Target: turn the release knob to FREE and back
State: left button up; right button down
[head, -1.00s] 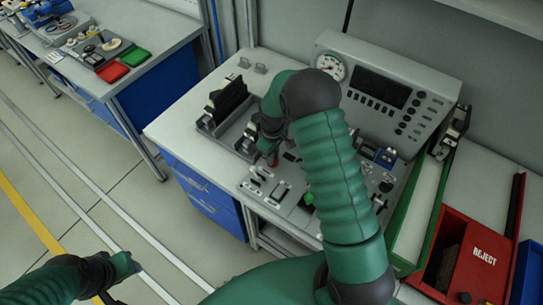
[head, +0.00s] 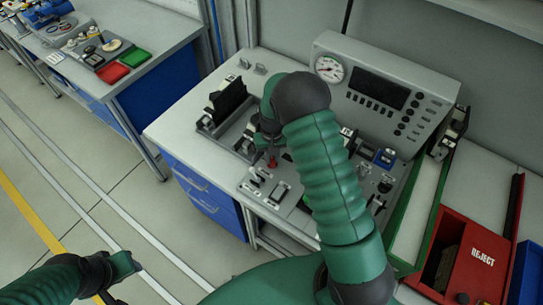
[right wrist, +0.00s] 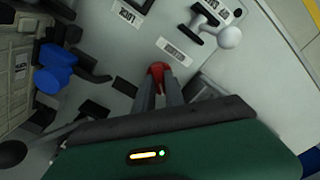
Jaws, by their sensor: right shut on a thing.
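The release knob, a small red knob (right wrist: 158,70), sits between the fingertips of my right gripper (right wrist: 160,82) in the right wrist view. The fingers are closed on it, and a grey panel lies beneath. In the head view the red knob (head: 272,161) shows just below my right gripper (head: 268,146), at the front left of the control panel (head: 252,200). My right arm hides part of that panel. Small white labels lie near the knob, too blurred to read surely, so its setting cannot be told. My left gripper (head: 124,264) is low at the left, away from the bench, its fingers unclear.
A gauge and screen console (head: 385,90) stands behind the panel. A black slotted holder (head: 228,103) is to the left. Blue and black controls (right wrist: 55,72) are close to the gripper. A red REJECT bin (head: 470,255) and green-edged chute (head: 418,225) are at right.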

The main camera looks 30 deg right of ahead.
aim_at(272, 159)
jog(key=shift+s+m, duration=0.1)
jog(key=shift+m, duration=1.9)
jog(key=c, duration=1.4)
grip_release()
jog(key=shift+r, duration=0.1)
jog(key=shift+r, duration=0.35)
notch_tip(272, 159, up, 16)
jog(key=b, duration=0.1)
